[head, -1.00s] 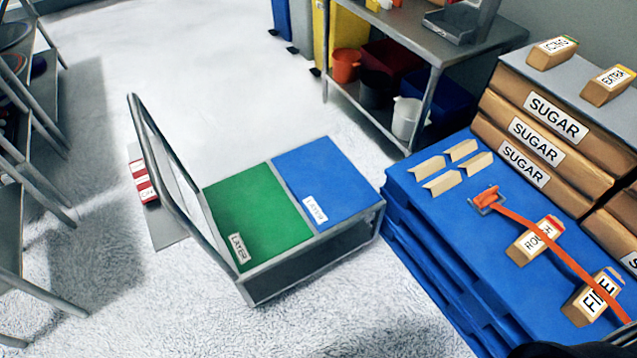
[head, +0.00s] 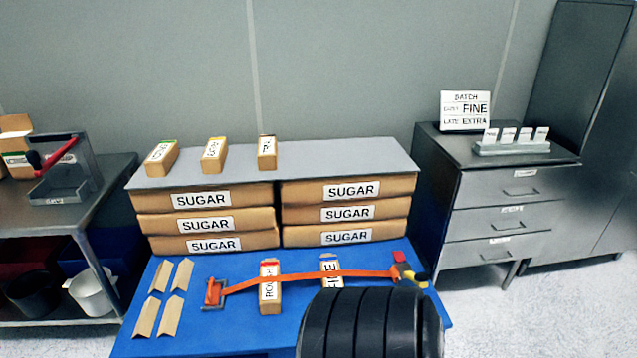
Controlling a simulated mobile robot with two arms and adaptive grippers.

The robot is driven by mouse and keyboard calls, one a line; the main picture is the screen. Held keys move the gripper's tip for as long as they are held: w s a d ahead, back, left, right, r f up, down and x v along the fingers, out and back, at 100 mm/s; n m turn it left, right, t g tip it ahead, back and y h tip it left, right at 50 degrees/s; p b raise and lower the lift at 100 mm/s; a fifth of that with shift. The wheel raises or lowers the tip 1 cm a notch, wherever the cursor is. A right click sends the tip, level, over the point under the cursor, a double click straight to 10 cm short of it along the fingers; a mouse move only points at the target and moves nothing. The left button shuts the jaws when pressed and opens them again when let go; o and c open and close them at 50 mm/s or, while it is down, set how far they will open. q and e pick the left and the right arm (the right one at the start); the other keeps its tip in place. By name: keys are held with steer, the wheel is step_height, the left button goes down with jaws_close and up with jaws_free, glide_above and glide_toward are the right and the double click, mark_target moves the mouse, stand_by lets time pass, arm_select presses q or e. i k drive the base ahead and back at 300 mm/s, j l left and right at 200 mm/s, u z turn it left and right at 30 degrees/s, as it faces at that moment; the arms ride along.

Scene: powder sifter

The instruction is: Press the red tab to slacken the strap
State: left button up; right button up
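The orange strap (head: 300,278) runs across the blue platform (head: 240,328), over a box marked ROUGH (head: 270,295) and a second box (head: 331,266) whose label is partly covered. Its left end meets an orange fitting on a metal plate (head: 214,293). At its right end is a small buckle (head: 407,271) with a red tab (head: 400,257) on top and yellow and black parts beside it. The strap looks straight between the boxes and the buckle. Neither of my grippers is in view. A black ribbed shape hides the front right of the platform.
Stacked SUGAR sacks (head: 205,224) stand behind the strap, with a grey board (head: 340,160) and 3 small boxes on top. Several tan angle pieces (head: 170,315) lie left. A grey drawer cabinet (head: 500,210) stands right, a metal table (head: 95,205) left.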

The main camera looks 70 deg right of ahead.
mark_target(399, 257)
steer(key=z, duration=3.1)
